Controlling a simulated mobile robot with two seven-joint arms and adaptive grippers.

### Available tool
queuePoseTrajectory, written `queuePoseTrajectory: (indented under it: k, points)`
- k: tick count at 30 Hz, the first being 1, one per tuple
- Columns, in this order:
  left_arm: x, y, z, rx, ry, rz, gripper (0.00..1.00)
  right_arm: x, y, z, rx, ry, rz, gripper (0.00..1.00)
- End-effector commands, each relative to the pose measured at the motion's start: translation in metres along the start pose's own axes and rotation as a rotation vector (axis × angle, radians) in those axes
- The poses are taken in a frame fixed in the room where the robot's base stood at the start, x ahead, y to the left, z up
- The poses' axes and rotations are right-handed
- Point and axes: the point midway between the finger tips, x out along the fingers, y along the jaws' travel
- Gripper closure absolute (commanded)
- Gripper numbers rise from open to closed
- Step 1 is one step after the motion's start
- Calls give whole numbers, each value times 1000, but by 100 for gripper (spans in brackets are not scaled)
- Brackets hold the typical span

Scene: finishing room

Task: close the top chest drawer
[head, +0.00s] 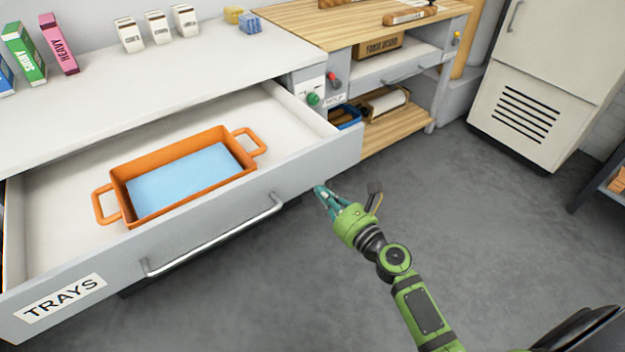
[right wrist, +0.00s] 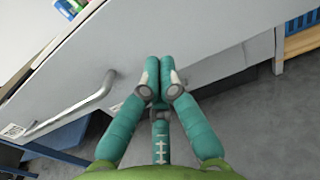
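The top chest drawer (head: 310,165), labelled TRAYS, is pulled well out. Its grey front has a long bar handle (head: 215,238), which also shows in the right wrist view (right wrist: 75,112). An orange tray (head: 120,172) with two handles and a light-blue bottom sits inside the drawer. My green right gripper (head: 320,189) is just outside the drawer front, to the right of the handle. In the right wrist view its teal fingers (right wrist: 160,62) are together and empty, pointing at the drawer front (right wrist: 200,35). I cannot tell whether they touch it. My left gripper is not in view.
The white counter (head: 130,85) above the drawer holds boxes, white canisters (head: 158,27) and sponges (head: 250,22). A wooden-topped shelf unit (head: 395,130) stands beyond, with a light cabinet (head: 545,85) at the right. The grey floor (head: 480,230) around my right arm is clear.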

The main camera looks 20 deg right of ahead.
Motion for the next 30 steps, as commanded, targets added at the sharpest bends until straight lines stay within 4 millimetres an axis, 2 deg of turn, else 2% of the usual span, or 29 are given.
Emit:
queuePoseTrajectory:
  k: [3,9,25,30]
  points:
    - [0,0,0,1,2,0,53,23,0,0,0,-1,0,100]
    - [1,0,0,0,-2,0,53,45,0,-1,0,0,-1,100]
    - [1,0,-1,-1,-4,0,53,51,0,-1,-1,1,0,100]
    - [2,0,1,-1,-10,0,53,60,0,-1,0,-1,0,100]
